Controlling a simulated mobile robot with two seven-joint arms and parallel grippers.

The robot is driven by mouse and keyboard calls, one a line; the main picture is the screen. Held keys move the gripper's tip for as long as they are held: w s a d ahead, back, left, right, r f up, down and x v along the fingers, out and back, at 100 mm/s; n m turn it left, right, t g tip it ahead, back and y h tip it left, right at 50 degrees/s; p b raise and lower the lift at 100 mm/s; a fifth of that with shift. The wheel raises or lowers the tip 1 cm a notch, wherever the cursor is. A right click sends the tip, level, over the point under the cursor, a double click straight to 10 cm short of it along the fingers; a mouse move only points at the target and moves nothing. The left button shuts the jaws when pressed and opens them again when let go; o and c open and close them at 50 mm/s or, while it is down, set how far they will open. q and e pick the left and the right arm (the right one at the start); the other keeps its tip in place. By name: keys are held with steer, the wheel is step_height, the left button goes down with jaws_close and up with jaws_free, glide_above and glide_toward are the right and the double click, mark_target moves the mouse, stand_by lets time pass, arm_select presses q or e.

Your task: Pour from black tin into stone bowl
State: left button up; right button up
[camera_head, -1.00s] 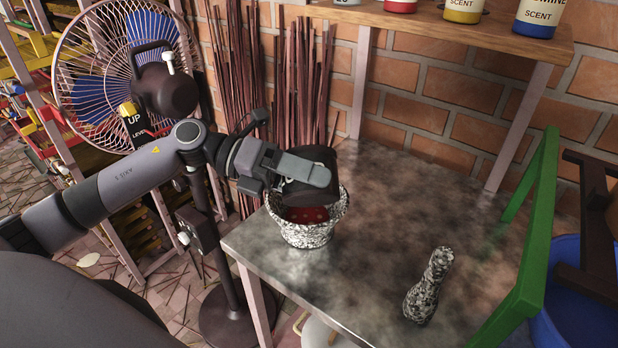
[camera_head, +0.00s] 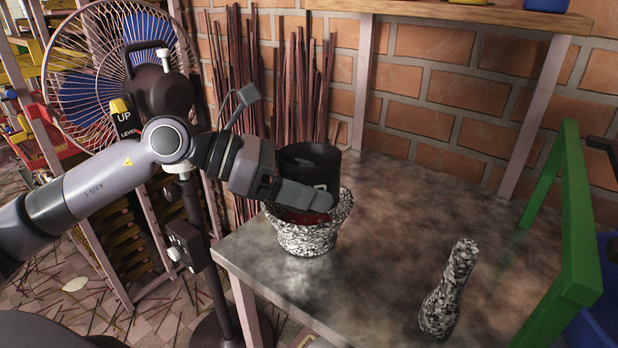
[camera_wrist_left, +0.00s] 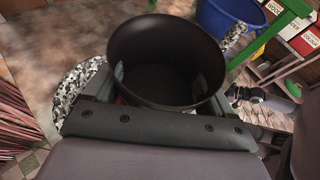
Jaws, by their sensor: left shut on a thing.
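The black tin (camera_head: 312,163) is upright, held above the back part of the speckled stone bowl. My left gripper (camera_head: 308,194) is shut on the black tin; the wrist view shows the tin (camera_wrist_left: 165,55) between the fingers, its dark inside looking empty. The stone bowl (camera_head: 308,238) stands on the grey table near its left edge, with some red contents showing under the gripper. Its speckled rim also shows in the wrist view (camera_wrist_left: 62,88), partly hidden by the gripper.
A green frame (camera_head: 578,230) borders the table's right side. A fan (camera_head: 115,70) stands at left, and incense sticks (camera_head: 300,85) lean behind. The table's middle is clear.

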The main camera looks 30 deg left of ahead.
mark_target(338, 160)
arm_select(q)
steer(key=shift+w+a+f+m+t+b, duration=0.15)
steer(key=shift+f+m+t+b, duration=0.15)
steer(key=shift+b, duration=0.35)
step_height(338, 160, up, 6)
steer(key=p, duration=0.4)
steer(key=shift+f, duration=0.25)
steer(key=shift+f, duration=0.1)
